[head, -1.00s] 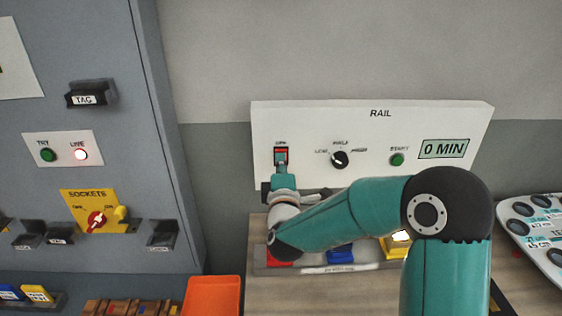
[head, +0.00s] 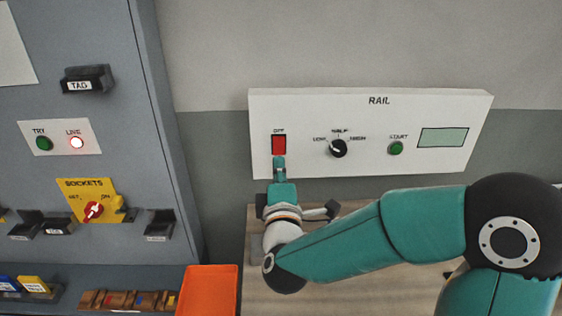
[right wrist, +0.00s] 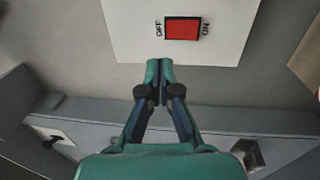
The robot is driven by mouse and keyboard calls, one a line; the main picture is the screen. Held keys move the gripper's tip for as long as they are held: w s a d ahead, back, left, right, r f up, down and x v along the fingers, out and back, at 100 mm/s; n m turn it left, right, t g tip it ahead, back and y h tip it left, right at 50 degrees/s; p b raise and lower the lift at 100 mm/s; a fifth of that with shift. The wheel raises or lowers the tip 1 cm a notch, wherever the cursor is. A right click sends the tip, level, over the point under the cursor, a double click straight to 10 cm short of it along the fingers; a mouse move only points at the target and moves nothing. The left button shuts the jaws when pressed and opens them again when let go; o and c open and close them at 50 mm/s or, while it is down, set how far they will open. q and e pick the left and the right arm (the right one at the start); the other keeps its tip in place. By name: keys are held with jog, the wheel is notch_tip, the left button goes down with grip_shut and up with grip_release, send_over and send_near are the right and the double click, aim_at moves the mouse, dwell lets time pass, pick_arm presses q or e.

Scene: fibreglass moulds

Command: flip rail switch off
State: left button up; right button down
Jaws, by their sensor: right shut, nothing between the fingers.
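The white RAIL panel (head: 430,110) stands against the wall, with the red rail switch (head: 279,144) at its left end under the label OFF. My right gripper (head: 279,161) is shut and empty, with its tips just below the switch in the head view. In the right wrist view the shut fingertips (right wrist: 159,64) lie near the panel's edge, apart in the picture from the red switch (right wrist: 182,28), which has OFF at its left and ON at its right. I cannot tell contact or which side is pressed. My left gripper is not in view.
The panel also has a black knob (head: 338,148), a green START button (head: 396,148) and a blank display (head: 443,138). A grey cabinet (head: 120,110) with a yellow SOCKETS plate (head: 72,188) stands at left. An orange bin (head: 208,291) sits below it.

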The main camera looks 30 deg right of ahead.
jog(key=s, duration=0.1)
jog(key=s+a, duration=0.1)
jog(key=s, duration=0.1)
jog(key=shift+s+a+r, duration=0.3)
jog(key=shift+a, duration=0.1)
